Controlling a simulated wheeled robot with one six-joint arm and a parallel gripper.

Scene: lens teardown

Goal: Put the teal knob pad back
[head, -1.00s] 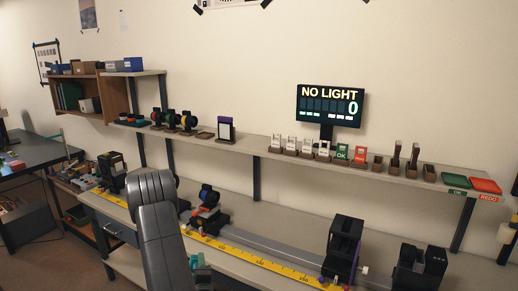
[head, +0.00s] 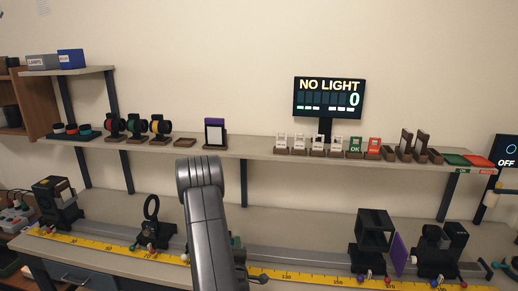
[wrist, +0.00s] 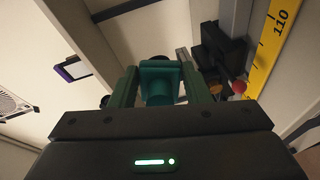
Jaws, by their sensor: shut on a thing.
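In the wrist view my gripper (wrist: 160,88) is shut on the teal knob pad (wrist: 158,68), a teal piece with a rounded front between the two green fingers. In the head view my arm hides nearly all of the gripper and pad; only a sliver of green shows beside the arm, above the bench rail. A black carriage (wrist: 220,48) with a red knob (wrist: 239,87) and an orange knob lies just right of the fingers in the wrist view. Whether the pad touches anything beyond the fingers cannot be told.
A yellow scale (head: 105,249) runs along the rail's front. A ring holder (head: 151,208) stands left of my arm, and black carriages (head: 373,240) stand on the right. The shelf holds a low tray of red, white and teal pieces (head: 76,132), coloured lens holders, and a purple-topped panel (head: 215,133).

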